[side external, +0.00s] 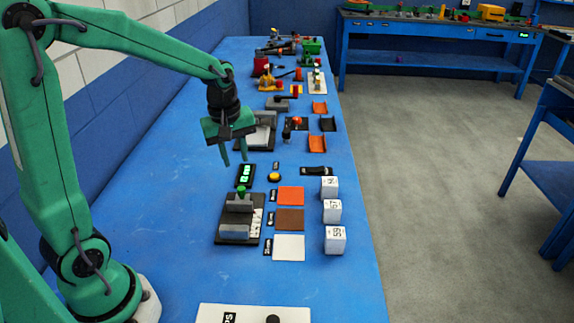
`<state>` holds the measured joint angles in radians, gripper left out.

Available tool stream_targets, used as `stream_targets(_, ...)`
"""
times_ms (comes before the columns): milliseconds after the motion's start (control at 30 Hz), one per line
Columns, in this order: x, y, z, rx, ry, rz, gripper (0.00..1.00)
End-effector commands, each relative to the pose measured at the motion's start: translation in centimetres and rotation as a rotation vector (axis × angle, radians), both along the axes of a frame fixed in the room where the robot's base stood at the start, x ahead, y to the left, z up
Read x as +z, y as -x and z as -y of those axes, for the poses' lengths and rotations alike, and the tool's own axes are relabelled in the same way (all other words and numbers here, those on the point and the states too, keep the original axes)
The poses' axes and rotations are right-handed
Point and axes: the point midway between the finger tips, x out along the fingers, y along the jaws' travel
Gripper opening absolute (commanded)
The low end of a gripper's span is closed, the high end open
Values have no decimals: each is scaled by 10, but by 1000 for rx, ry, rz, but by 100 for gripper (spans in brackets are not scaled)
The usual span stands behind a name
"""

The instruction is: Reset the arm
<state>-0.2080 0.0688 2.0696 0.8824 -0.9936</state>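My gripper (234,159) hangs pointing down from my green arm, above the blue table (180,190). Its two green fingers are spread apart with nothing between them, so it is open and empty. It is above the area near a small black timer with green digits (245,175). The fingertips appear clear of the table, but the exact height is hard to tell.
A dark panel with grey blocks (237,218) lies in front of my gripper. Orange (291,196), brown (290,219) and white squares (289,248) lie beside white cubes (332,211). A yellow button (274,176) is nearby. Several fixtures crowd the far table; the left strip is clear.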

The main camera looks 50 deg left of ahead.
Motion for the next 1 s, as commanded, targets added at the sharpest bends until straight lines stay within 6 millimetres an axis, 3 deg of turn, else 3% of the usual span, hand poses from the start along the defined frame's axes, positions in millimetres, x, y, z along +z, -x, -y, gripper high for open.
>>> stream_targets(200, 32, 27, 21, -237, -45, 71, 30)
stream_targets(500, 61, 67, 45, -554, -124, 160, 30)
stream_targets(1000, 80, 133, 74, -1046, -295, 288, 30)
